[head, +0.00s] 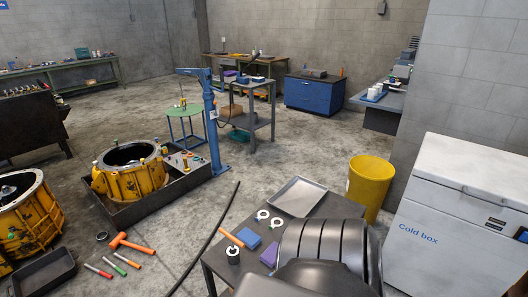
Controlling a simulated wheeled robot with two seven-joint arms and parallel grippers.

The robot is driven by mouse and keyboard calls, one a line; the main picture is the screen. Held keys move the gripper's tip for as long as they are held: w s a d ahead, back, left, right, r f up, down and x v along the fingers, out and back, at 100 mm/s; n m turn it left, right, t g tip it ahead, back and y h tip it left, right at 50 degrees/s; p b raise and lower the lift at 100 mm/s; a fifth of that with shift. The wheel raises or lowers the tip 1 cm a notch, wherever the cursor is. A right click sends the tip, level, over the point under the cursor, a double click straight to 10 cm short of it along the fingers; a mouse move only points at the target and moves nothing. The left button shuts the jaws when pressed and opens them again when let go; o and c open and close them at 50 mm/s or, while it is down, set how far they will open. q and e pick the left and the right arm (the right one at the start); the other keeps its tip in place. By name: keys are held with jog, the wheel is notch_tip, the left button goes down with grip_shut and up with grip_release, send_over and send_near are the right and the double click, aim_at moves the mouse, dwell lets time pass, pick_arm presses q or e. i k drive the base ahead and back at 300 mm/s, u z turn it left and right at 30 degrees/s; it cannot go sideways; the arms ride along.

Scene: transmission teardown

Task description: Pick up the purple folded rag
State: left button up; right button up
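A purple folded rag (268,255) lies flat on the dark near table (221,262), low in the middle of the head view. Its right side is partly covered by a large dark grey rounded body in the foreground, which looks like part of me. A blue folded piece (249,238) lies just behind and left of the rag, apart from it. Neither of my grippers can be made out, and nothing is seen touching the rag.
The near table also holds a grey tray (297,197), white rings (263,214), an orange-handled tool (231,238) and a dark cylinder (233,255). A yellow bin (369,186) and a white cold box (458,215) stand right. A black hose (207,240) curves left of the table.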

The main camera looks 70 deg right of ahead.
aim_at(268, 256)
jog(key=i, duration=2.15)
jog(key=z, duration=2.4)
